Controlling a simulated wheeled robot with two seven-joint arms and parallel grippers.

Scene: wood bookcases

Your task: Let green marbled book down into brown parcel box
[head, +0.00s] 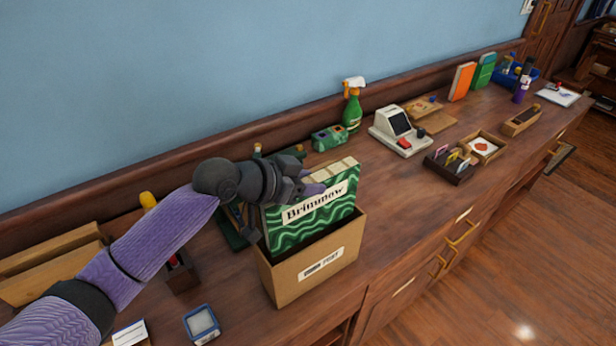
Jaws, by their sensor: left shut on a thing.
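The green marbled book (321,215), with a white "Brimmow" label on its cover, stands upright in the brown parcel box (308,279). Its lower part is hidden behind the box's front wall and its upper part rises above the rim. My left gripper (305,188) comes in from the left and is shut on the book near its top left. The fingers partly cover the book's top edge. The box is open at the top and stands on the wooden counter. My right gripper does not show.
Behind the box are a green patterned block (329,138) and a green spray bottle (352,108). A white device (396,130) with a dark screen and wooden trays (486,147) stand to the right. A small blue-rimmed dish (202,324) lies at front left. Counter to the right of the box is clear.

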